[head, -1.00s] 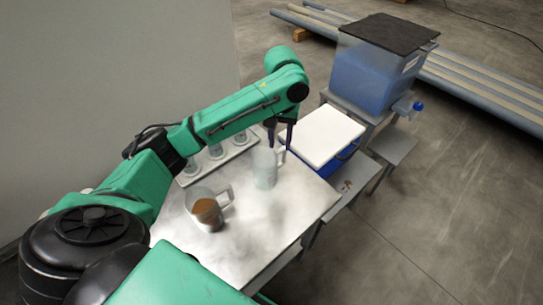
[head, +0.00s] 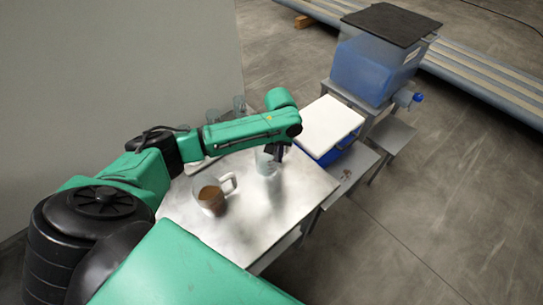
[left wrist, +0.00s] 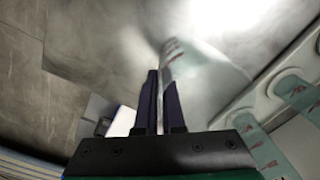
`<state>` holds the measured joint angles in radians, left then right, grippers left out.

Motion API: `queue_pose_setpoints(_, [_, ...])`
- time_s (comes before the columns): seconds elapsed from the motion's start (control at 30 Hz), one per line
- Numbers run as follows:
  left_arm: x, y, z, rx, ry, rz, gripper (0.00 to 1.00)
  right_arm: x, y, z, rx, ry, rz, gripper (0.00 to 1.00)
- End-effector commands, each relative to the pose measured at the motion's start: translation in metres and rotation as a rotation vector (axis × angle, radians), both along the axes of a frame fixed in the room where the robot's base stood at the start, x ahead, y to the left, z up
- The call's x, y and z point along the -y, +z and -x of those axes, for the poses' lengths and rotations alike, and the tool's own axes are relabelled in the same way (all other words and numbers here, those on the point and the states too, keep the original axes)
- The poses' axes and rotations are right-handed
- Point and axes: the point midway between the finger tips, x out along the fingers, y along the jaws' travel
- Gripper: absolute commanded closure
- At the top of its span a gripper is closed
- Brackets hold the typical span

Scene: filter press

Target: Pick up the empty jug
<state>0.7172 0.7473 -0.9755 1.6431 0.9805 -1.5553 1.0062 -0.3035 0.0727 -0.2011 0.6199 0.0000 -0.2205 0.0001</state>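The empty jug (head: 264,165) is clear and stands upright on the metal table, partly hidden behind my left gripper. My left gripper (head: 278,153) points down at the jug's handle side. In the left wrist view its two dark fingers (left wrist: 161,82) are close together with a pale strip, which looks like the jug's handle, between them. The clear jug body (left wrist: 205,65) shows blurred beyond the fingertips. My right gripper is not in view.
A second jug (head: 212,197) with brown contents stands nearer on the metal table (head: 245,228). Several clear cups (head: 212,116) stand at the back left, partly hidden by my arm. A white-lidded blue box (head: 328,125) and a blue tank (head: 365,72) stand to the right.

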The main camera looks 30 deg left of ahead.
Motion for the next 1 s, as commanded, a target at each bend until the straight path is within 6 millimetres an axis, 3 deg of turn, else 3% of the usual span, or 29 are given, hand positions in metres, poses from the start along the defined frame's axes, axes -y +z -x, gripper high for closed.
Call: queue_pose_setpoints(1.0, [0.0,0.0004,0.0,0.0,0.0,0.0,1.0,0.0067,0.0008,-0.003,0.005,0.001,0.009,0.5])
